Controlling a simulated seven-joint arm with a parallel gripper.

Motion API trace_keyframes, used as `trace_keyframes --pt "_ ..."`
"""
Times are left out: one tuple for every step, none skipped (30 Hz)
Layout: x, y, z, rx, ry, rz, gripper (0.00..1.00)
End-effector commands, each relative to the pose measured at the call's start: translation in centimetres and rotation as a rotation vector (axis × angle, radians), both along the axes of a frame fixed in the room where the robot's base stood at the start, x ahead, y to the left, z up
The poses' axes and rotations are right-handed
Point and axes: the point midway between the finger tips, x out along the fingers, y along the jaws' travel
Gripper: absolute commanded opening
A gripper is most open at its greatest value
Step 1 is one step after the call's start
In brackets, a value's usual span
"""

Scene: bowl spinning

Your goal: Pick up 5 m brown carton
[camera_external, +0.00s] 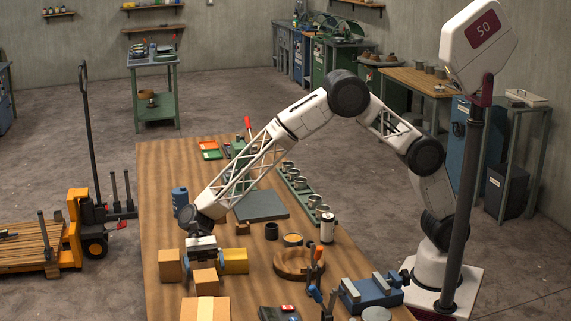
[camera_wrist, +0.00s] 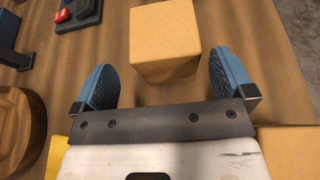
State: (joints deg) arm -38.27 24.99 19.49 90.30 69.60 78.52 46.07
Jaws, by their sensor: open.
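Several brown cartons stand on the wooden table; no size marking is legible, so I cannot tell which is the 5 m one. In the external view a small plain carton (camera_external: 206,282) stands just in front of my gripper (camera_external: 202,262), another carton (camera_external: 170,265) is at its left, and a larger taped carton (camera_external: 205,308) is at the bottom edge. In the wrist view my gripper (camera_wrist: 163,80) is open, its blue fingers wide apart. A plain carton (camera_wrist: 165,42) lies ahead, centred between the fingers. Another carton (camera_wrist: 290,150) shows at the lower right.
A yellow box (camera_external: 235,260) stands right of my gripper. A grey plate (camera_external: 261,205) lies behind. The table's left edge is close to the left carton.

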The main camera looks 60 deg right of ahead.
Motion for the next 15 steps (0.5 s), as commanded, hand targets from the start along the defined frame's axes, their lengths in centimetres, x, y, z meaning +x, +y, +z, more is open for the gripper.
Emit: trace_keyframes --pt "-0.1 0.09 -0.04 0.0 0.0 0.0 1.0" --pt "-0.12 0.11 -0.07 0.0 0.0 0.0 1.0" --pt "-0.13 0.12 -0.06 0.0 0.0 0.0 1.0" --pt "-0.13 0.11 -0.06 0.0 0.0 0.0 1.0" --pt "-0.12 0.11 -0.07 0.0 0.0 0.0 1.0" --pt "-0.11 0.1 -0.06 0.0 0.0 0.0 1.0" --pt "-0.11 0.1 -0.06 0.0 0.0 0.0 1.0" --pt "-0.11 0.1 -0.06 0.0 0.0 0.0 1.0" --pt "-0.1 0.09 -0.06 0.0 0.0 0.0 1.0" --pt "-0.11 0.1 -0.05 0.0 0.0 0.0 1.0" --pt "-0.12 0.12 -0.07 0.0 0.0 0.0 1.0" --pt "-0.16 0.18 -0.1 0.0 0.0 0.0 1.0" --pt "-0.22 0.25 -0.14 0.0 0.0 0.0 1.0" --pt "-0.29 0.36 -0.19 0.0 0.0 0.001 1.0" --pt "-0.42 0.54 -0.28 0.0 0.0 0.001 1.0"
